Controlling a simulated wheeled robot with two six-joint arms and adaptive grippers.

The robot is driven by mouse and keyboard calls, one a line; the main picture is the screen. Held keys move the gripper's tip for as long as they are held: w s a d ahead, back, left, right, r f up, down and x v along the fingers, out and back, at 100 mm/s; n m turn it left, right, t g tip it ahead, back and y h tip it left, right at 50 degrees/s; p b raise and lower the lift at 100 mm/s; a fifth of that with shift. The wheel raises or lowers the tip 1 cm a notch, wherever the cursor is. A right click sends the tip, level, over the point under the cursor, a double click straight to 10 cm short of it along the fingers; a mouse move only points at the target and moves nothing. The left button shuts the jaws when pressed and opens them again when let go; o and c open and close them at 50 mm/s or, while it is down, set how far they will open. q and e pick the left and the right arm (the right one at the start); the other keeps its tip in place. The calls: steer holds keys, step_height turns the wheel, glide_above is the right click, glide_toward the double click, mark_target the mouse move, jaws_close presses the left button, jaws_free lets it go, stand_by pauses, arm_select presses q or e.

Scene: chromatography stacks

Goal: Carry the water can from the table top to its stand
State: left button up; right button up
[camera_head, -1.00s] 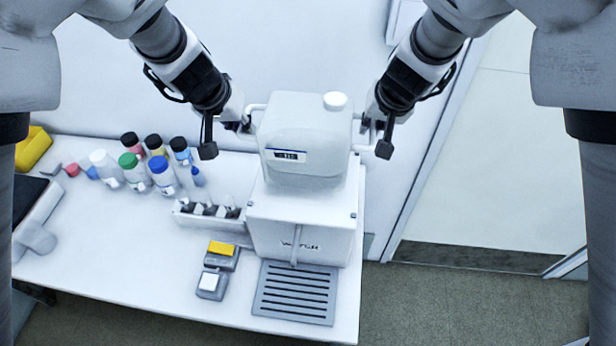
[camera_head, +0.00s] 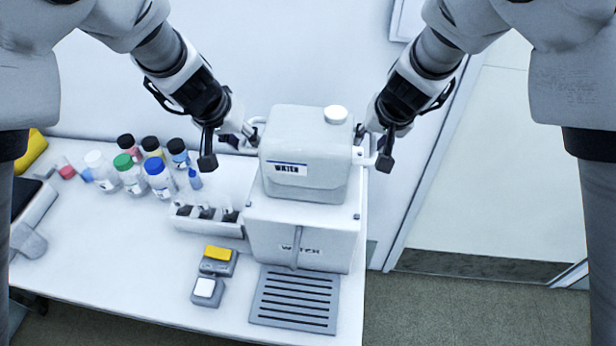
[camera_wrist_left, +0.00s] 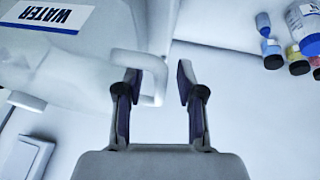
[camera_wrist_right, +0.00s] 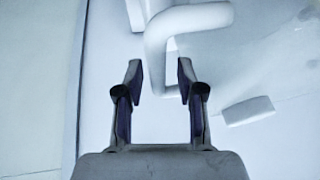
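The white water can (camera_head: 305,148), with a WATER label and round cap, sits upright over its white box-shaped stand (camera_head: 300,225) and appears to rest on it. Its handles stick out at both sides. My left gripper (camera_head: 247,132) is at the left handle. In the left wrist view its fingers (camera_wrist_left: 158,85) are apart, with the handle's outer bar (camera_wrist_left: 157,80) near the gap. My right gripper (camera_head: 368,140) is at the right handle. In the right wrist view its fingers (camera_wrist_right: 160,80) are apart, with the handle (camera_wrist_right: 155,50) just ahead of the gap.
A slotted drip tray (camera_head: 295,298) lies in front of the stand. A white rack (camera_head: 208,222), two small devices (camera_head: 215,262) and several capped bottles (camera_head: 158,178) stand to the left. The table's right edge is close beside the stand.

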steer(key=shift+s+r, duration=0.1)
steer(key=shift+r, duration=0.2)
arm_select(q)
steer(key=v, duration=1.1)
steer(key=shift+r, duration=0.35)
arm_select(e)
steer(key=v, duration=1.1)
steer(key=shift+s+r, duration=0.15)
steer(key=shift+r, duration=0.05)
steer(key=shift+d, duration=0.1)
